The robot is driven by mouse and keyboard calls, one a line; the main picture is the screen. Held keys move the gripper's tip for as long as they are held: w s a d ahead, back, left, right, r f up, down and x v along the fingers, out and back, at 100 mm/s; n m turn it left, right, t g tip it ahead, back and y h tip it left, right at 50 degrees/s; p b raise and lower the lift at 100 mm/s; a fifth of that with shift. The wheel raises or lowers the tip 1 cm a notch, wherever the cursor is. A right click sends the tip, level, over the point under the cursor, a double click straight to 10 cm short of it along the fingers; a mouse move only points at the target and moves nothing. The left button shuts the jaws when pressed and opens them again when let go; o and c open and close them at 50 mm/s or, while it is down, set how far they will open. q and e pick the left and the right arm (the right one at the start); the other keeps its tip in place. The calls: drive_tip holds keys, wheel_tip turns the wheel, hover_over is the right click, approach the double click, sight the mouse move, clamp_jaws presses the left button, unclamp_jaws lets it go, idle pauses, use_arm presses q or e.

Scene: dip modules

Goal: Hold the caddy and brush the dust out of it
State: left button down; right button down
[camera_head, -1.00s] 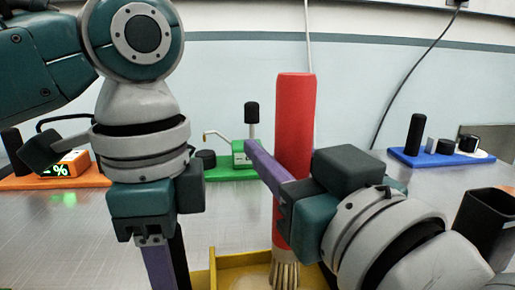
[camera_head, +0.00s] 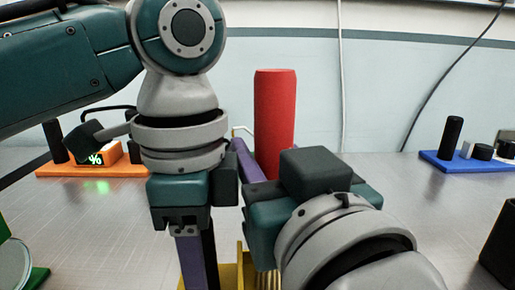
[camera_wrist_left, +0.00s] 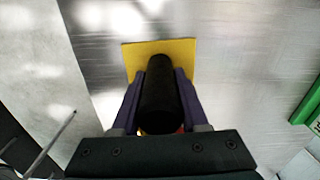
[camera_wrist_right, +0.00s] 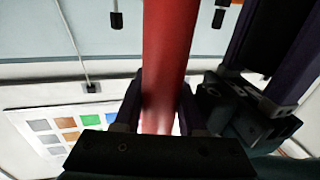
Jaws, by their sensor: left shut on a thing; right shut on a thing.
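The yellow caddy (camera_head: 247,272) shows only in part at the bottom of the head view. In the left wrist view its yellow part (camera_wrist_left: 185,55) lies beyond a black upright handle (camera_wrist_left: 160,95). My left gripper (camera_head: 196,265) is shut on that handle. The brush has a thick red handle (camera_head: 274,115) and pale bristles (camera_head: 268,281). My right gripper (camera_head: 250,170) is shut around the red handle, which also fills the middle of the right wrist view (camera_wrist_right: 168,50). The brush is nearly upright, its bristles low beside the yellow wall. Bristle tips and dust are hidden.
An orange module (camera_head: 85,166) with a lit display stands at the back left. A blue module (camera_head: 468,163) with black posts is at the back right. A green module (camera_head: 36,280) with a round disc is at the lower left. A black open container (camera_head: 500,245) stands at right.

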drive_tip(key=shift+d+r, duration=0.25)
drive_tip(key=shift+r, duration=0.05)
drive_tip(key=shift+d, duration=3.45)
drive_tip(key=shift+s+a+f, duration=0.15)
drive_tip(key=shift+s+a, duration=0.15)
drive_tip(key=shift+a, duration=0.75)
drive_tip(key=shift+s+a+f, duration=0.1)
drive_tip(key=shift+s+a, duration=0.15)
drive_tip(key=shift+a, duration=0.8)
drive_tip(key=shift+s+a+f, duration=0.15)
drive_tip(key=shift+s+a, duration=0.15)
drive_tip(key=shift+a, duration=0.75)
drive_tip(key=shift+d+r, duration=0.3)
drive_tip(key=shift+d, duration=0.25)
drive_tip(key=shift+w+d, duration=0.2)
drive_tip(key=shift+d, duration=2.4)
